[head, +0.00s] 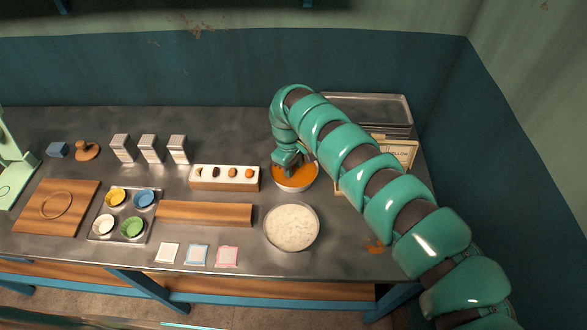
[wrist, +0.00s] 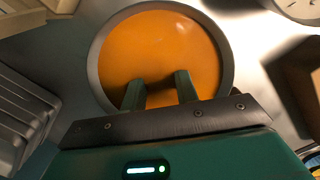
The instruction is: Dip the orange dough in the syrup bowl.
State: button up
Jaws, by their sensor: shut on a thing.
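My gripper (wrist: 159,84) is over the syrup bowl, with its two fingers reaching down toward the orange syrup (wrist: 150,48). The fingers are a little apart and shut on a piece, which I take to be the orange dough. I cannot make it out against the syrup of the same colour. The syrup bowl (head: 295,189) has a grey rim and stands on the counter in the head view. It also shows in the wrist view (wrist: 94,60). My arm and gripper partly cover the bowl in the head view. I cannot tell how deep the fingertips are.
A wooden holder (head: 223,185) with several small balls stands left of the syrup bowl. A bowl of pale contents (head: 291,227) stands in front. An orange stain (head: 375,247) marks the counter.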

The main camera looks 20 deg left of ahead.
aim_at(294, 170)
jog(key=shift+r, duration=0.1)
jog(key=shift+r+p, duration=1.55)
jog(key=shift+r, duration=2.1)
notch_tip(294, 170, up, 4)
jog(key=shift+p, duration=0.4)
